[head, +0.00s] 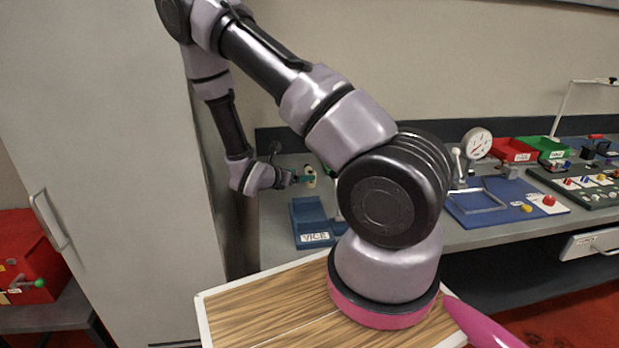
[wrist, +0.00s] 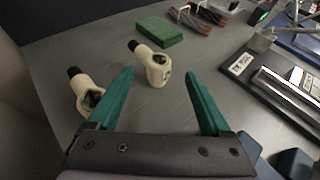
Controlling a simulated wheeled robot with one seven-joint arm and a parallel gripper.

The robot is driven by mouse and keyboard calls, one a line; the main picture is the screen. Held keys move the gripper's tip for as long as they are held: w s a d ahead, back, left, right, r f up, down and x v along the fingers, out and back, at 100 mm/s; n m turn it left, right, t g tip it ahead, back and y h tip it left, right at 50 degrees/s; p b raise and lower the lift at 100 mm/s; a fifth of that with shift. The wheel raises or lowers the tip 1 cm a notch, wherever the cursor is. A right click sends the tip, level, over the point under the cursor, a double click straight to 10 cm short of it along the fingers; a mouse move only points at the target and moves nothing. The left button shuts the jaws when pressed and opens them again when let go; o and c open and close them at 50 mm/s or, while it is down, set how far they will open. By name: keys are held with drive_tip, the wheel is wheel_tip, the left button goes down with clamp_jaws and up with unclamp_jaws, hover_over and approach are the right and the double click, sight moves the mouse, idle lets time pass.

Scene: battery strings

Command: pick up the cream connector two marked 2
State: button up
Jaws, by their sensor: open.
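Two cream connectors with black ends show in the wrist view. The other connector (wrist: 88,93) is at the left, beside and partly behind my left finger. I cannot read a number on either, so I cannot tell which is connector two. My gripper (wrist: 160,76) has its teal fingers spread apart with nothing between them. In the head view my gripper (head: 297,178) is over the bench, left of my arm's base, with a cream connector (head: 310,175) by its tip.
A green block (wrist: 159,32) lies behind the connectors. A tall grey cabinet (head: 105,150) stands left of the bench.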

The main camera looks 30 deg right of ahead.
drive_tip(key=x, duration=0.4)
drive_tip(key=shift+w+d+f, duration=0.1)
drive_tip(key=shift+w, duration=0.05)
clamp_jaws()
